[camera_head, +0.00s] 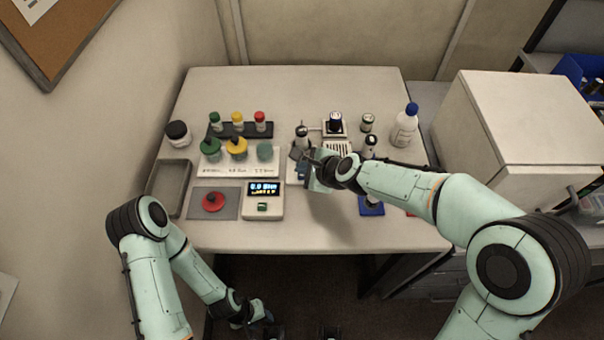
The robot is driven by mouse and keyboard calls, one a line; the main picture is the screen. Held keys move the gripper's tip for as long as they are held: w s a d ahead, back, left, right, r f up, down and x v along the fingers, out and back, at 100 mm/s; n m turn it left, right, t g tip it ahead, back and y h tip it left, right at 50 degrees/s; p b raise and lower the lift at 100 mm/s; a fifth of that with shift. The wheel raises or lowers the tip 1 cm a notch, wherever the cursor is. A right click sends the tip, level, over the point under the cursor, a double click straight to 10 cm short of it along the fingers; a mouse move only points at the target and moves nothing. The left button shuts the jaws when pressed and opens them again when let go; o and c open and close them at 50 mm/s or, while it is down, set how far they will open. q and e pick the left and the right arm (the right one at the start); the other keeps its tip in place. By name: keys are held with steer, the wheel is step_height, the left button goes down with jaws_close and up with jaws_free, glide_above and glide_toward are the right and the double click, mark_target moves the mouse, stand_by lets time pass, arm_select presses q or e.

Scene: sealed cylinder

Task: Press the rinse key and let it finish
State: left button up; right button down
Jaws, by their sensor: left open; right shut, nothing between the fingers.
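A pale instrument (334,147) with a slotted top stands at the middle of the table. My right gripper (301,158) is shut and empty over its left part, with the fingers pointing left and down. The gripper and wrist hide much of that area. A small blue patch shows beside the fingers. I cannot make out a marked rinse key, nor whether the fingers touch one. My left gripper (262,328) is open and empty, low in front of the table at the bottom of the view.
Coloured-capped vials (238,122), a grey tray (172,175) and a white bottle (405,128) stand around. A large cabinet fills the right.

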steer(key=shift+f, duration=0.1)
stand_by(0.6)
arm_select(q)
steer(key=shift+s+f+b, duration=0.2)
steer(key=shift+f+b, duration=0.1)
steer(key=shift+f, duration=0.05)
arm_select(e)
steer(key=shift+f, duration=0.35)
arm_select(q)
steer(key=shift+s+f+b, duration=0.2)
steer(key=shift+f+b, duration=0.1)
arm_select(e)
steer(key=shift+f, duration=0.4)
arm_select(q)
steer(key=shift+w+r+p, duration=0.55)
steer(key=shift+r+p, duration=0.2)
steer(key=shift+r, duration=0.1)
arm_select(e)
steer(key=shift+r, duration=0.85)
steer(key=shift+r+p, duration=0.35)
steer(key=shift+r, duration=0.15)
steer(key=shift+w+r+p, duration=0.1)
steer(key=shift+r+p, duration=1.5)
steer(key=shift+r, duration=0.5)
arm_select(q)
steer(key=w+r, duration=0.4)
steer(key=r, duration=0.1)
steer(key=shift+t, duration=0.3)
arm_select(e)
steer(key=shift+f, duration=0.15)
